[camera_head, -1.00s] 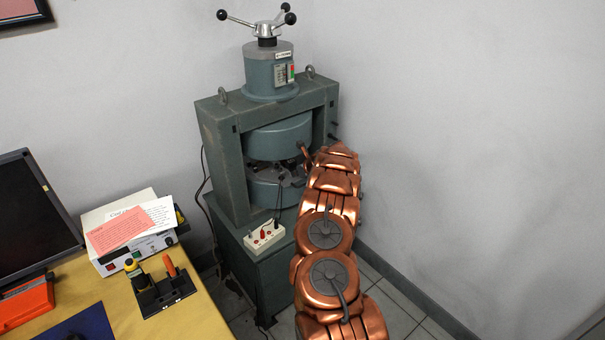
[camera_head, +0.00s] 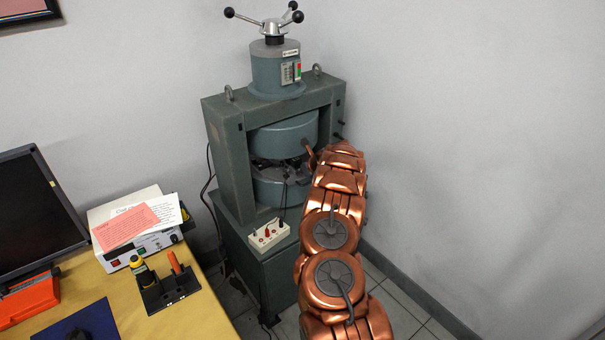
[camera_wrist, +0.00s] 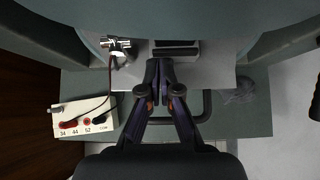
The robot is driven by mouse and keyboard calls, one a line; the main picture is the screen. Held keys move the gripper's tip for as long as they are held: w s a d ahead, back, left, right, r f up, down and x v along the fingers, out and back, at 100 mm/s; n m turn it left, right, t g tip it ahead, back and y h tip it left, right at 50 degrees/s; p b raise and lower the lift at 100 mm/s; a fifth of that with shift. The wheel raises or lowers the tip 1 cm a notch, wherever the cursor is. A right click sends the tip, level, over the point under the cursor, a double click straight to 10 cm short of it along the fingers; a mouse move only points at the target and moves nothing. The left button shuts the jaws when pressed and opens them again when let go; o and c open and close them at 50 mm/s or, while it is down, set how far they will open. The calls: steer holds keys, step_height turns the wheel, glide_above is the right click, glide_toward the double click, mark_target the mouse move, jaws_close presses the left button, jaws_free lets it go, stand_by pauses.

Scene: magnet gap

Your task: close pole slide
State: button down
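The grey-green magnet (camera_head: 228,150) stands against the wall, with an upper round pole (camera_head: 283,135) and a lower round pole (camera_head: 277,188). The gap between them holds dark parts, partly hidden by my arm. In the wrist view, a pale grey plate (camera_wrist: 215,73) lies under the upper pole (camera_wrist: 200,15), with a dark block (camera_wrist: 176,48) and a metal clamp piece (camera_wrist: 118,46) on it. My gripper (camera_wrist: 160,66) is over the plate's front edge, its fingertips together just in front of the dark block. I see nothing clearly between them. A dark U-shaped handle (camera_wrist: 208,105) shows beside and below the fingers.
A white socket box (camera_head: 268,235) with dark leads is at the magnet's front left; it also shows in the wrist view (camera_wrist: 85,118). A yellow desk (camera_head: 205,318) at left carries a power supply (camera_head: 150,246), a tool holder (camera_head: 168,290) and a monitor (camera_head: 35,215). Floor at right is open.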

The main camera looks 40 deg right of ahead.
steer(key=s, duration=0.3)
steer(key=s+b, duration=0.1)
steer(key=shift+s+d+r, duration=0.15)
steer(key=shift+d+r, duration=0.1)
steer(key=shift+r, duration=0.05)
steer(key=b+v, duration=0.1)
steer(key=v, duration=0.8)
steer(key=shift+s, duration=0.1)
